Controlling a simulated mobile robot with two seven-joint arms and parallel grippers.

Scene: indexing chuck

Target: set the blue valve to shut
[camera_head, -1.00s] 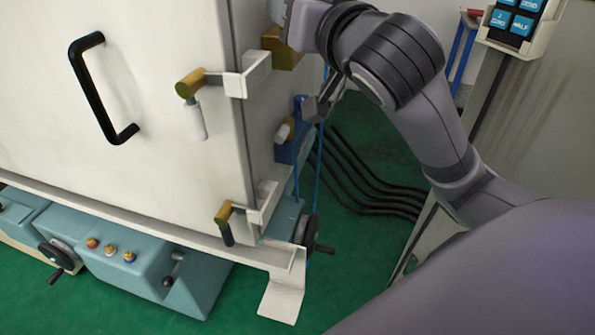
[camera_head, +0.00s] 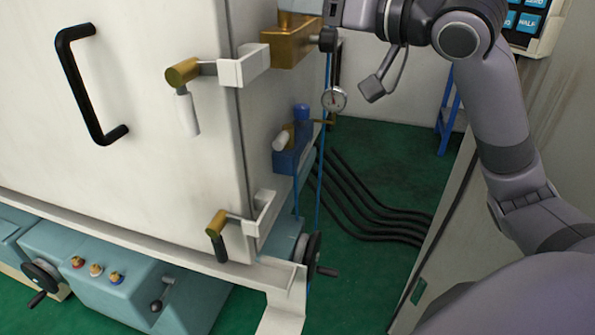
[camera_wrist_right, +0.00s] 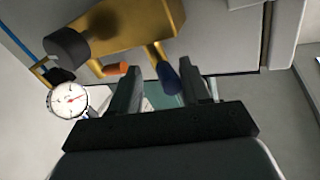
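A brass block (camera_head: 288,44) is fixed to the right side of the white cabinet, near the top of the head view. In the right wrist view the brass block (camera_wrist_right: 135,22) carries a lever with a blue grip (camera_wrist_right: 167,77), taken as the blue valve, which points down in the picture. The blue lever cannot be made out in the head view. My left gripper is not in view.
A round dial gauge (camera_head: 334,99) hangs below the brass block, left of my right gripper in the wrist view. A blue block (camera_head: 288,160) sits lower on the cabinet side. Black hoses (camera_head: 365,210) run across the green floor. A keypad (camera_head: 528,22) stands right.

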